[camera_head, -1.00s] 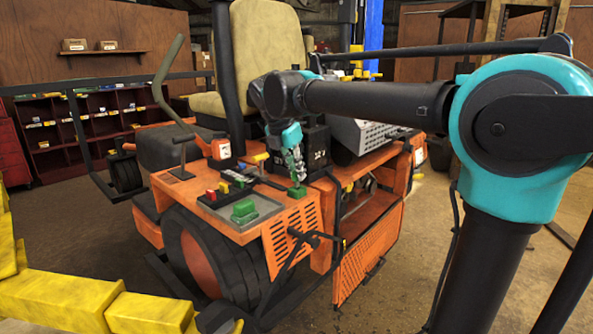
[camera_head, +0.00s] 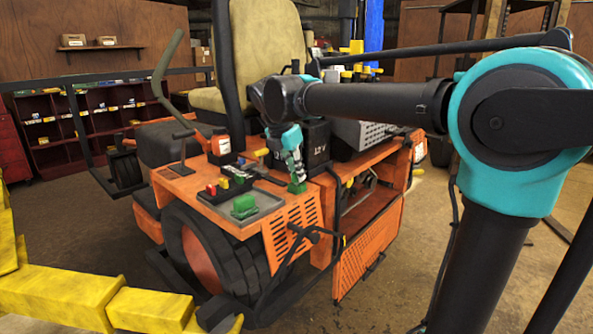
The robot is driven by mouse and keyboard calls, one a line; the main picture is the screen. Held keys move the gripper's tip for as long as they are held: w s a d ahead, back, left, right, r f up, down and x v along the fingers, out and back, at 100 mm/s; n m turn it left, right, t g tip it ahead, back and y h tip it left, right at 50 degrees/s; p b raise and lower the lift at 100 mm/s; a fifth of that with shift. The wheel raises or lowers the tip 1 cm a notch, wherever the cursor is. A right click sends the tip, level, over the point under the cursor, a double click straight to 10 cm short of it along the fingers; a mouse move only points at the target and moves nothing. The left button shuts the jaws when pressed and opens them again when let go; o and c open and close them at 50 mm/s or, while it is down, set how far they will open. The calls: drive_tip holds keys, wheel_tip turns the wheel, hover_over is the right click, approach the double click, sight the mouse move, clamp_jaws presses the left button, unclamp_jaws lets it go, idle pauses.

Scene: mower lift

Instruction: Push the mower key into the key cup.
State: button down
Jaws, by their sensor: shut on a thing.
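My gripper (camera_head: 296,180), grey with a teal upper part, points down over the right rear corner of the orange mower (camera_head: 205,205). Its fingers are shut. A small green piece (camera_head: 297,188) shows right at the fingertips, at the panel's edge by the vent slots. The mower key is mostly hidden between the fingers, and I cannot tell how much of the green piece is key or key cup. A separate green block (camera_head: 243,207) sits in the grey tray (camera_head: 262,207) on the panel, left of my gripper.
Red, yellow and green controls (camera_head: 223,184) and an orange-and-white container (camera_head: 221,146) stand left of my gripper. A black battery (camera_head: 316,145) is close behind it. Yellow bars (camera_head: 95,303) cross the lower left. Open floor lies at the right front.

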drive_tip(key=shift+f, duration=0.25)
drive_tip(key=c, duration=1.5)
unclamp_jaws()
drive_tip(key=shift+o, duration=0.2)
drive_tip(key=v, duration=1.2)
